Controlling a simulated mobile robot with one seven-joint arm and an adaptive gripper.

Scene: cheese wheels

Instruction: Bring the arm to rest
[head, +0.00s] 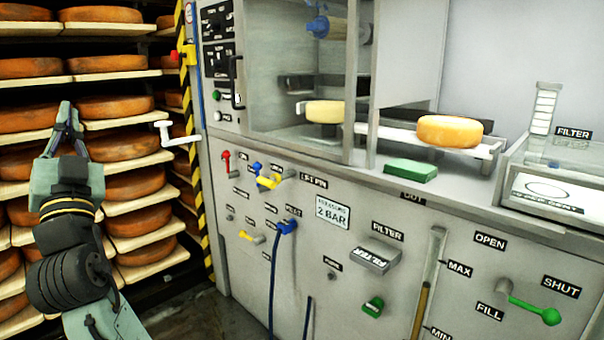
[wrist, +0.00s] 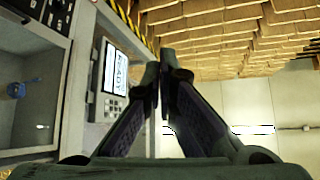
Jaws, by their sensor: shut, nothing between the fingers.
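My arm rises at the left of the head view, with my gripper (head: 66,108) pointing up in front of the cheese shelves. The fingers are shut and empty. In the wrist view, the two fingertips of my gripper (wrist: 160,75) meet near the middle, with nothing between them. The gripper appears apart from the shelves and the machine, though its exact distance to the shelves is hard to tell.
Shelves of orange cheese wheels (head: 115,107) stand behind my arm. The grey machine (head: 345,255) fills the right, with a white crank (head: 180,138), a pale cheese (head: 325,111), an orange cheese (head: 450,131) and a green block (head: 411,170). Dark floor (head: 205,310) shows between.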

